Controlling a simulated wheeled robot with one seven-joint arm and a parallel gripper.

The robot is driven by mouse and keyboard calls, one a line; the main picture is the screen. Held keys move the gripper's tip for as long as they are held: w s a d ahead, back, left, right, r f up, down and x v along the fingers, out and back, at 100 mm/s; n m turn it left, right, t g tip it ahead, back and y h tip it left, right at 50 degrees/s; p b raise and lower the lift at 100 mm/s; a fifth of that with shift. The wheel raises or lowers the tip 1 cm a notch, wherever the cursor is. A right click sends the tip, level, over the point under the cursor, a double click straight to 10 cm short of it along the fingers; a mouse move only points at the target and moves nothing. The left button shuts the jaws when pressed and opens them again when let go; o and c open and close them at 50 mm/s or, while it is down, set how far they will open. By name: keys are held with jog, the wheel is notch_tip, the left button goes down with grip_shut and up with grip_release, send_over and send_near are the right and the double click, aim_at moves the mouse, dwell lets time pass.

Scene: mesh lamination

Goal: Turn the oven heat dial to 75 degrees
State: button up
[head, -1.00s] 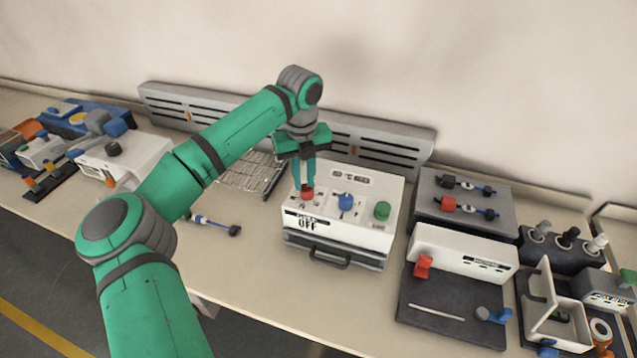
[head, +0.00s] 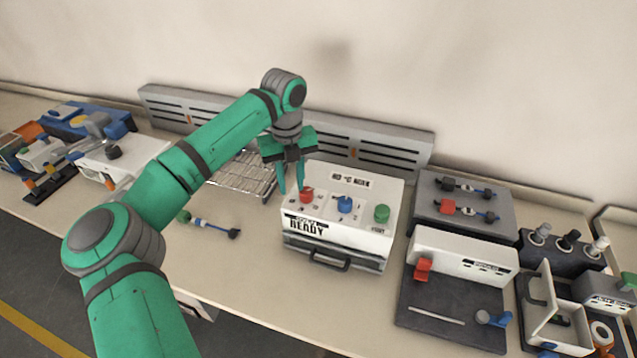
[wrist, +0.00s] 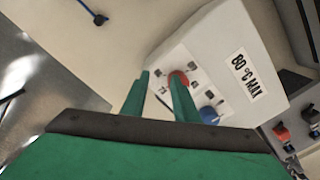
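The oven (head: 385,235) is a white box with a front sign reading READY and a top label reading 80 °C MAX. Its red dial (head: 306,195) has small printed marks around it; one beside it in the wrist view looks like 75. The red dial (wrist: 178,79) is partly hidden there by one finger, and its pointer setting is not readable. A blue dial (head: 345,204) and a green button (head: 382,213) sit to its right. My gripper (head: 291,188) is open and empty, just left of and above the red dial; it also shows in the wrist view (wrist: 158,76).
A wire rack (head: 243,172) lies left of the oven, and a blue-and-black tool (head: 215,227) lies in front of it. A grey slotted rail (head: 380,150) stands behind. A dark fixture (head: 450,310) and a grey box with knobs (head: 465,232) stand close on the right.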

jog(key=shift+o, duration=0.5)
jog(key=shift+d, duration=0.95)
jog(key=shift+d+r, duration=0.2)
jog(key=shift+r, duration=0.15)
jog(key=shift+d+r, duration=0.1)
jog(key=shift+r, duration=0.75)
notch_tip(320, 180, up, 10)
notch_tip(320, 180, up, 11)
jog(key=shift+f, duration=0.2)
